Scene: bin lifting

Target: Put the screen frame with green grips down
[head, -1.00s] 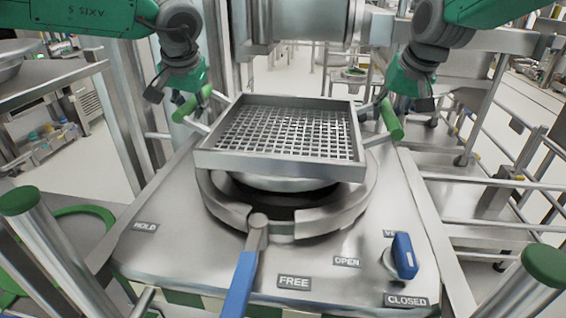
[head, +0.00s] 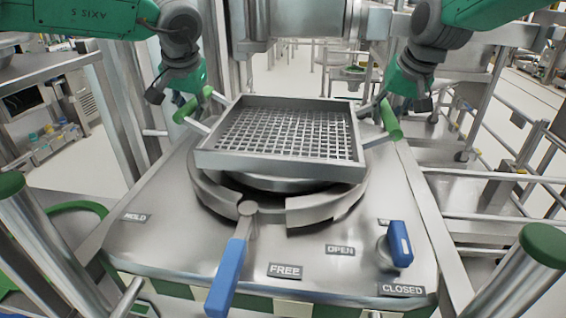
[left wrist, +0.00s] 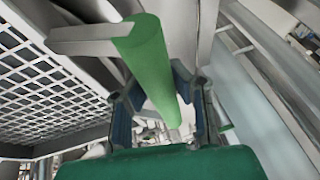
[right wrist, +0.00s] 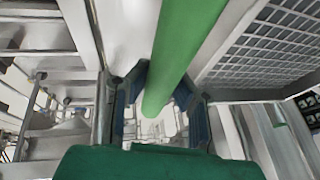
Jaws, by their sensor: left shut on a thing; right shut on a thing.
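The screen frame (head: 280,169) is a square metal tray with a mesh floor and a green grip on each side. In the head view it is over the round opening of the steel machine top, roughly level; whether it touches the ring below I cannot tell. My left gripper (head: 180,98) is shut on the left green grip (head: 192,105), which also shows between the fingers in the left wrist view (left wrist: 150,60). My right gripper (head: 400,100) is shut on the right green grip (head: 391,120), seen also in the right wrist view (right wrist: 185,50).
A round clamp ring (head: 330,205) surrounds the opening. A blue lever (head: 228,275) points forward near the FREE label. A blue valve handle (head: 400,244) stands at the front right between OPEN and CLOSED. Green-capped posts (head: 543,245) flank the machine.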

